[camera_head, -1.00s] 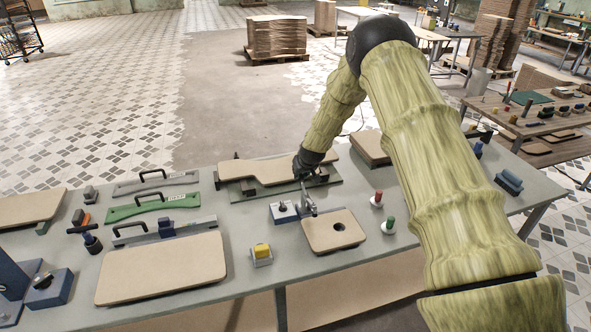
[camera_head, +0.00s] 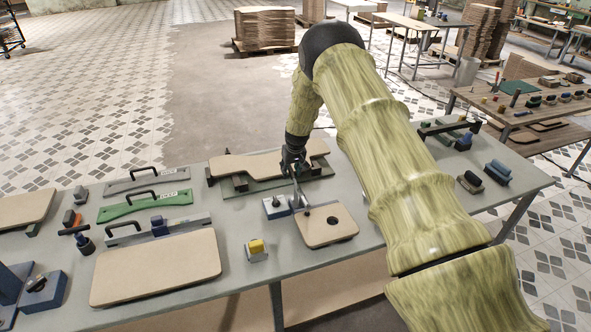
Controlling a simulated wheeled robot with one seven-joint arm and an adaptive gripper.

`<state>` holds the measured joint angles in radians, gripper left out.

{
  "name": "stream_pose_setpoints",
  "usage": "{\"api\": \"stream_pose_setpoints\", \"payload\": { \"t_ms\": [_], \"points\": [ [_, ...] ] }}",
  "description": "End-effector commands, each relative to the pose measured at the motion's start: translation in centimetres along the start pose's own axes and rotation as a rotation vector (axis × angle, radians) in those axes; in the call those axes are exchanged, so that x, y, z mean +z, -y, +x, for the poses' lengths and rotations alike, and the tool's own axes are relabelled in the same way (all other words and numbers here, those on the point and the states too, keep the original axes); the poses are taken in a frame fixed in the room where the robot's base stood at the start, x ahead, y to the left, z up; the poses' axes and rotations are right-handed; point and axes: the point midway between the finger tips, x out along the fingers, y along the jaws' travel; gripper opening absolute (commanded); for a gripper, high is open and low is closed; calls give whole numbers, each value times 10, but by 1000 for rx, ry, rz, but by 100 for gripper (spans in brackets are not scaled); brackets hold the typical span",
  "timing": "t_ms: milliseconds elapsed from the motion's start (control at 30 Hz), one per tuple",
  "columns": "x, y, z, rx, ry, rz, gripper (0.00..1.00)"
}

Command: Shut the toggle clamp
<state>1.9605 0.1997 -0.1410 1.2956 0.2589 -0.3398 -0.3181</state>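My gripper (camera_head: 293,168) is dark and points down just above and behind the clamp. It overlaps the clamp's upper end in the picture; I cannot tell whether they touch. The fingers are too small and dark to show whether they are open or shut.
A yellow-topped block (camera_head: 256,250) is nearer the front. A long curved board (camera_head: 250,166) lies behind my gripper. Large tan board (camera_head: 150,272) lies front left. My arm covers the table to the right.

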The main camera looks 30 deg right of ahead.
Motion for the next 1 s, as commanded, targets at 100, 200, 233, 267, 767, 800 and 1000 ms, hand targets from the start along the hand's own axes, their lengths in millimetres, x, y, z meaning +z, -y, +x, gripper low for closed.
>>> {"api": "stream_pose_setpoints", "payload": {
  "t_ms": [100,200,233,267,767,800,1000],
  "points": [
    [-1,0,-10,0,-1,0,39],
    [-2,0,-18,0,-2,0,39],
    [-1,0,-20,0,-2,0,39],
    [-1,0,-22,0,-2,1,39],
    [-1,0,-59,0,-2,-1,39],
    [-1,0,-62,0,-2,-1,39],
    [-1,0,-68,0,-1,0,39]
  ]
}}
